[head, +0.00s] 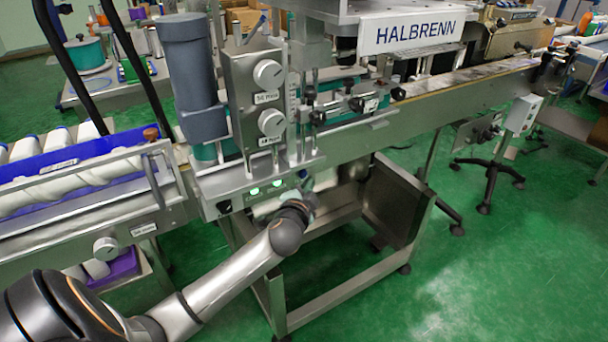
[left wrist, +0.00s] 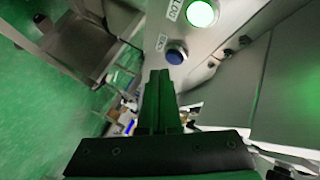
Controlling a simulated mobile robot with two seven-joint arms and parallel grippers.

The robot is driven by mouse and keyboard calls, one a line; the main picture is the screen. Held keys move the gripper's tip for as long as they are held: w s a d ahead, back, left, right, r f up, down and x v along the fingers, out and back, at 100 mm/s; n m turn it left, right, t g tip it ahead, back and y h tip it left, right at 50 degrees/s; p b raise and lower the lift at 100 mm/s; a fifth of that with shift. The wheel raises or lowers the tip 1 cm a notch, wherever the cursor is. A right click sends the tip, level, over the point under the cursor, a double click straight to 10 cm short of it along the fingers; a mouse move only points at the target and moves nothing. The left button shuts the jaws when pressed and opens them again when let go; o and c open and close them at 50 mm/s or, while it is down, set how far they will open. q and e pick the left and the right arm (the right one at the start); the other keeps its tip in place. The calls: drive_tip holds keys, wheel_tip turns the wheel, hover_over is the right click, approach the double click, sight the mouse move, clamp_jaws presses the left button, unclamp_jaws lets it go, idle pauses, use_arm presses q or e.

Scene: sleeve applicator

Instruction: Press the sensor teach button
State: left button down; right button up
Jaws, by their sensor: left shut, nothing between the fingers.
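A round dark blue button (left wrist: 175,56) with a dark ring sits on the metal control panel in the left wrist view. A lit green button (left wrist: 201,14) is on the same panel. My left gripper (left wrist: 160,73) is shut and empty, its fingertips just short of or at the blue button's lower edge; I cannot tell whether they touch. In the head view my left wrist is at the panel's right end and hides the fingertips. My right gripper is not in view.
The panel (head: 231,197) carries two lit green buttons (head: 254,191) at the machine's front. A conveyor (head: 458,92) runs right, and a blue tray (head: 75,155) of white bottles stands left. A metal frame (head: 279,306) stands below; green floor lies open at the right.

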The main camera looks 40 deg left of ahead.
use_arm(q)
drive_tip(key=shift+d, duration=0.1)
drive_tip(key=d, duration=0.1)
drive_tip(key=s+d, duration=0.1)
drive_tip(key=d, duration=0.1)
drive_tip(key=s+d, duration=0.1)
drive_tip(key=shift+d+p, duration=0.25)
drive_tip(key=shift+p, duration=0.15)
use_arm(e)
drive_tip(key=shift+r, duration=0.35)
